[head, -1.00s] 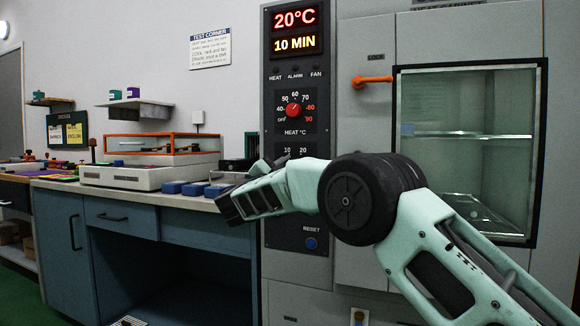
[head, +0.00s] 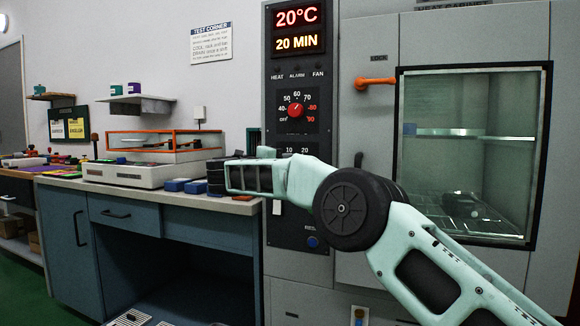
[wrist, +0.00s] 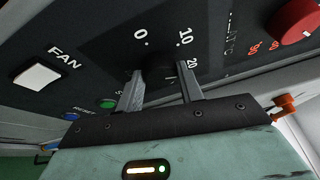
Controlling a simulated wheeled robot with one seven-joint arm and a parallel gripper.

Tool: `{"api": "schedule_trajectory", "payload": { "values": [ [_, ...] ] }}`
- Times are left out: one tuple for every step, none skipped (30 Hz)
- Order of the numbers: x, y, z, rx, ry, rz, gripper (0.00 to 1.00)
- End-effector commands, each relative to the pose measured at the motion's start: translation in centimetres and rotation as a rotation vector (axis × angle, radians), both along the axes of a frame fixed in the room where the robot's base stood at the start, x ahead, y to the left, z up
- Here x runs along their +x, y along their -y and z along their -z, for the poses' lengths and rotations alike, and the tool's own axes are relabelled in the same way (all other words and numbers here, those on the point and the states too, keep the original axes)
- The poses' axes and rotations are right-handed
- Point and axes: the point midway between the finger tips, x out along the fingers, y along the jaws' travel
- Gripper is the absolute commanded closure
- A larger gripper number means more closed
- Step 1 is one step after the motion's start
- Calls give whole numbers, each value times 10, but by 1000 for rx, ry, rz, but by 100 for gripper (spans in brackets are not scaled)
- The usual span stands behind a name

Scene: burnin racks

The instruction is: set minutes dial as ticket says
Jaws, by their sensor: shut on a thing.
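The minutes dial is a small dark knob (wrist: 160,66) with 0, 10 and 20 marks around it in the wrist view. My gripper (wrist: 162,78) has its two grey fingers on either side of the knob, shut on it. In the head view my arm covers the dial, and only the top of its scale (head: 297,151) shows. The display above (head: 297,43) reads 20 MIN, under a red 20°C. No readable ticket shows; the notes on the board (head: 70,128) at the left are too small to read.
The red heat knob (head: 295,110) sits above the minutes dial. A white FAN switch (wrist: 36,76), a green button (wrist: 108,103) and a blue RESET button (wrist: 84,116) are near my fingers. The oven's glass door (head: 470,150) with an orange handle (head: 374,84) is to the right.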

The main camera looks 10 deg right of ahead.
Motion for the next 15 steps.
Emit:
{"api": "schedule_trajectory", "payload": {
  "values": [
    [0,0,1,27,15,3,86],
    [0,0,1,41,25,4,86],
    [0,0,1,58,38,4,86],
    [0,1,1,69,46,5,86],
    [0,1,1,79,53,5,86],
    [0,0,1,93,63,4,86],
    [0,0,1,101,69,4,86],
    [0,0,1,109,75,4,86],
    [0,0,1,118,82,4,86],
    [0,0,1,124,86,4,86],
    [-1,0,0,129,90,4,86],
    [0,0,0,135,95,4,86],
    [0,0,0,138,97,4,86],
    [0,0,0,141,98,4,86],
    [0,0,0,144,101,4,86]
  ]
}}
